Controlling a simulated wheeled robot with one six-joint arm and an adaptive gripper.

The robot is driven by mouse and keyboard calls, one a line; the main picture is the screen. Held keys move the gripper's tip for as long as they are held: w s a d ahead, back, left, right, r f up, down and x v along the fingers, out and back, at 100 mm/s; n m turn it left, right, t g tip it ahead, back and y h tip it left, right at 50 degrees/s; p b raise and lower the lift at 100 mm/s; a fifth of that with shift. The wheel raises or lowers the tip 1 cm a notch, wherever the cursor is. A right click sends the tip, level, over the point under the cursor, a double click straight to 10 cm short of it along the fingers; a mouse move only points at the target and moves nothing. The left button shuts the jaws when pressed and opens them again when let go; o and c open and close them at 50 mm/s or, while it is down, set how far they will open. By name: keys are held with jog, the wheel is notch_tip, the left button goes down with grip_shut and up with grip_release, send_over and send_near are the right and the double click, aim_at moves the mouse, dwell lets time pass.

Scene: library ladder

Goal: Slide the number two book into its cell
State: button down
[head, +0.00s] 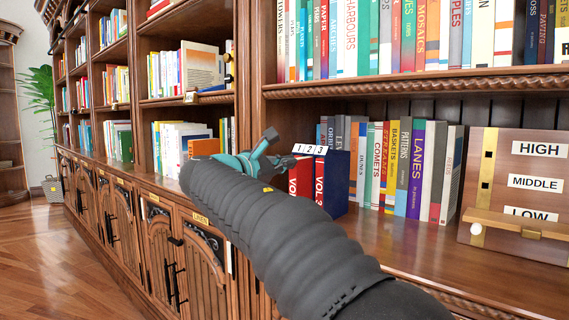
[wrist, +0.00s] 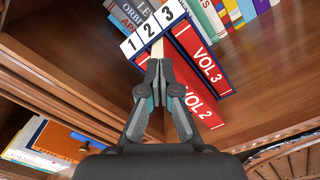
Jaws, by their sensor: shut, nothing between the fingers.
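A dark blue slipcase (head: 338,182) stands on the shelf, with white labels 1, 2 and 3 along its top; the labels also show in the wrist view (wrist: 151,29). The red VOL 3 book (wrist: 200,58) sits in the cell under label 3. The red VOL 2 book (wrist: 196,105) is beside it and appears to stick out farther toward me. My gripper (wrist: 159,66) is shut and empty, its tips by the top of the VOL 2 book; I cannot tell if they touch. The gripper (head: 284,158) partly hides the case in the head view.
A row of books (head: 415,165) stands right of and behind the case. A wooden box (head: 520,180) labelled HIGH, MIDDLE and LOW stands farther right. The shelf front (head: 400,245) is clear. An upright post (head: 248,90) is left of the bay, and a shelf (head: 400,83) is above.

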aim_at(301, 158)
jog(key=shift+p+x, duration=1.1)
jog(key=shift+x, duration=1.8)
dwell(0.6)
dwell(0.3)
